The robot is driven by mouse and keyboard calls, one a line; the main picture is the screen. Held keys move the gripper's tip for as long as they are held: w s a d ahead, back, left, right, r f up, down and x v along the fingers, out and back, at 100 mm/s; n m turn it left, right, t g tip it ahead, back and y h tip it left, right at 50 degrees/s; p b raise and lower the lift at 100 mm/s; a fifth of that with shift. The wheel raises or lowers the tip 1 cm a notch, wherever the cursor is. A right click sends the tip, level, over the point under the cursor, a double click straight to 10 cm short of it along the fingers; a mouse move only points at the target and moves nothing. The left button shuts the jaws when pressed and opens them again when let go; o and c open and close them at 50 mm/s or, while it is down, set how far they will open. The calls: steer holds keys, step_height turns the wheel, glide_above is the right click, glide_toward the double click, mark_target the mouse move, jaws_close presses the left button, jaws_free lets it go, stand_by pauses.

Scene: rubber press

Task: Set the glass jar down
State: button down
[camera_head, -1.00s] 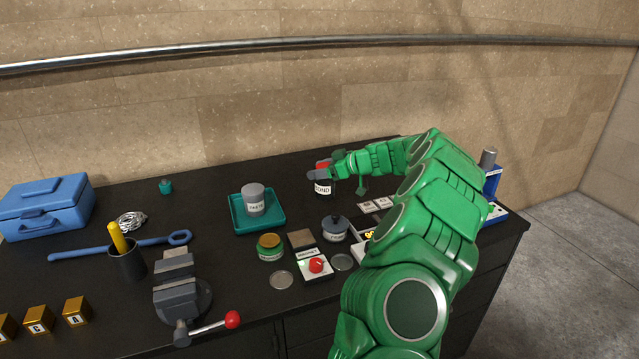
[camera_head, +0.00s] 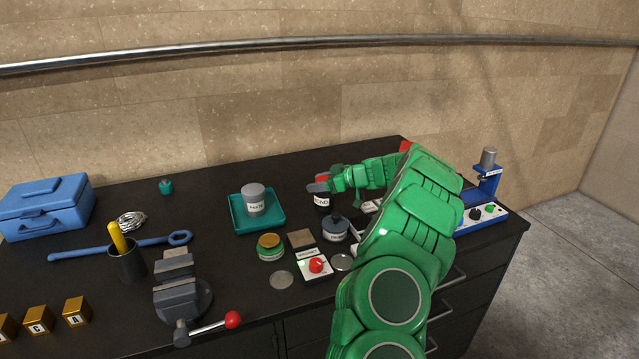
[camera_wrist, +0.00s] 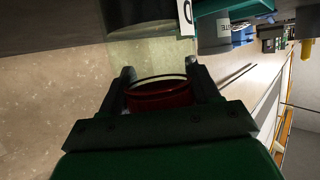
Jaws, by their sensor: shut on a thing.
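The glass jar (camera_head: 321,201) has a red lid and a white label ending in "OND". It is upright at the back of the black bench. My gripper (camera_head: 318,188) is shut on it near the lid, with its fingers reaching in from the right. In the wrist view my gripper (camera_wrist: 160,78) has a finger on each side of the red lid (camera_wrist: 160,97), with the pale clear glass (camera_wrist: 150,54) beyond. I cannot tell whether the jar's base touches the bench.
A teal tray (camera_head: 240,228) with a grey labelled can (camera_head: 254,199) stands left of the jar. A dark lidded pot (camera_head: 335,229) is in front. A blue press (camera_head: 487,190) stands at the right end. Bare bench (camera_head: 215,205) lies left of the tray.

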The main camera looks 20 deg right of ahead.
steer(key=shift+c, duration=1.2)
jaws_free()
steer(key=shift+r, duration=0.1)
